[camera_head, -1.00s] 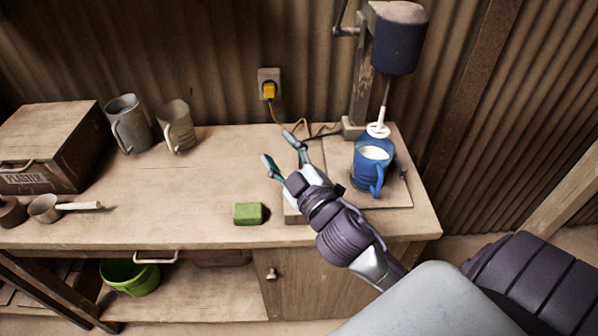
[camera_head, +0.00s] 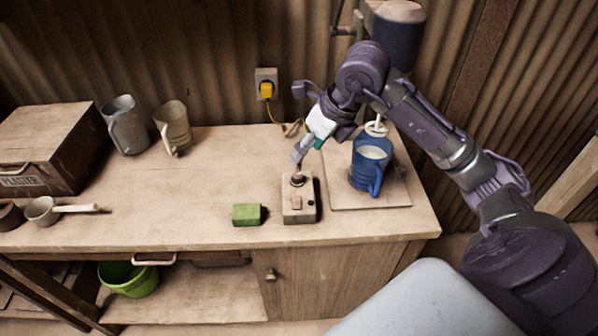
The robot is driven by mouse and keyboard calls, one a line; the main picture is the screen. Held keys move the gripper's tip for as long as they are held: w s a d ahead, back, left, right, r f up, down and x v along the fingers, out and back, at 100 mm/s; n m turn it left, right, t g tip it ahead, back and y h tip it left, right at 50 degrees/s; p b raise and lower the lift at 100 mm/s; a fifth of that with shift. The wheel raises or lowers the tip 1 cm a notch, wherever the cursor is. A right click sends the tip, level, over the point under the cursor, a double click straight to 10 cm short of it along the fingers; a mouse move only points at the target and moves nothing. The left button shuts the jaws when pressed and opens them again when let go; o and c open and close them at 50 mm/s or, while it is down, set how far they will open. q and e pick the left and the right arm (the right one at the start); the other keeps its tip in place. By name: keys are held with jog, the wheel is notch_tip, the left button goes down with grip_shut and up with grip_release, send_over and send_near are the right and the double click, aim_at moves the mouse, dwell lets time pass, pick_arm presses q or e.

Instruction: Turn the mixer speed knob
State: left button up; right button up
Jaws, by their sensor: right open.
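The mixer speed knob (camera_head: 297,181) sits at the back of the top of a small pale control box (camera_head: 300,207) on the workbench. My right gripper (camera_head: 301,152) is open and points down just above the knob. One finger shows clearly; the other is largely hidden, and I cannot tell whether a fingertip touches the knob. The mixer (camera_head: 398,38) stands at the back right, partly behind my right arm. Its white mixing head (camera_head: 376,128) is above a blue jug (camera_head: 368,172) of white liquid. My left gripper is out of view.
A green sponge-like block (camera_head: 247,214) lies left of the control box. Two metal jugs (camera_head: 126,128) and a plaster box (camera_head: 50,140) stand at the left, with a scoop (camera_head: 45,210) in front. A yellow plug (camera_head: 266,90) is in the wall socket. The bench middle is clear.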

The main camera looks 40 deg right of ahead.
aim_at(298, 175)
jog(key=shift+h, duration=0.6)
jog(key=x, duration=0.4)
jog(key=d+p+x, duration=0.1)
jog(key=x, duration=0.3)
jog(key=d+p+x, duration=0.1)
jog(key=x, duration=0.4)
jog(key=shift+s+f, duration=0.1)
jog(key=shift+f, duration=0.15)
grip_shut()
